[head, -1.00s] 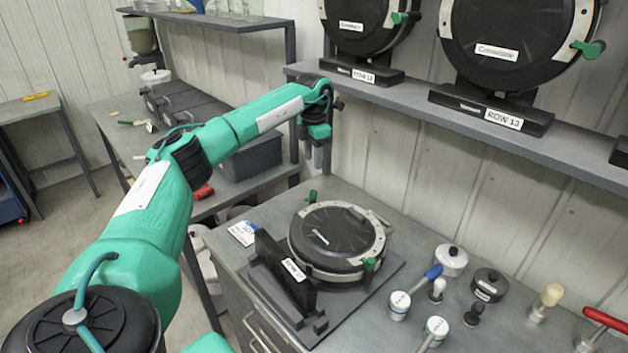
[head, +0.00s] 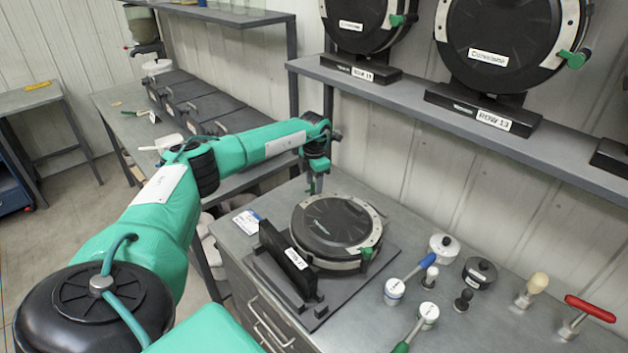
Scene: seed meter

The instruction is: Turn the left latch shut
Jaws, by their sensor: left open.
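The seed meter (head: 336,222), a round black disc housing with a pale rim, lies flat on its dark base plate on the bench. A green latch (head: 366,253) shows on its front right rim. The left latch, at the back left of the rim, is hidden behind or between the fingers of my left gripper (head: 317,186). That gripper points down at the meter's back left edge, and its jaws are open. I cannot tell whether it touches the latch. My right gripper is not in view.
A black upright bracket (head: 284,258) stands at the meter's front left. Several small tools and pots, including a white pot (head: 444,246), are on the bench to the right. A shelf (head: 440,110) with two more meters runs above the bench behind.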

